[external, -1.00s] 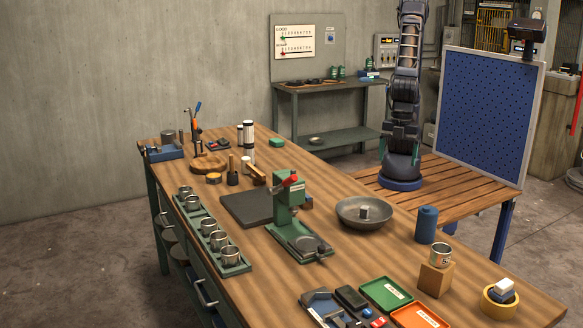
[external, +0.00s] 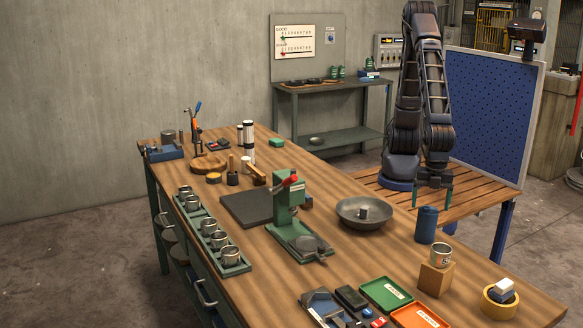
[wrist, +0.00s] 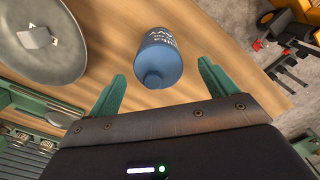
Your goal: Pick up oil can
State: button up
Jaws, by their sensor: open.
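A blue cylindrical can (external: 426,225), the likely oil can, stands upright near the right edge of the wooden workbench. In the wrist view the blue can (wrist: 158,58) shows lettering on its side and lies just ahead of my fingertips, between their lines. My gripper (external: 432,196) is open and empty, with green fingers pointing down just behind and above the can. The gripper (wrist: 161,80) also shows in the wrist view, its fingers wide apart. Neither finger appears to touch the can.
A grey metal bowl (external: 350,214) with a small block in it sits left of the can. A wooden block (external: 435,281) bearing a metal cup (external: 442,254) stands in front of it. A green press (external: 290,225) is further left. Bare bench lies around the can.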

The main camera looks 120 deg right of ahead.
aim_at(428, 215)
jog(key=shift+w+f, duration=0.1)
jog(key=shift+f, duration=2.6)
jog(key=c, duration=1.5)
jog(key=shift+o, duration=0.2)
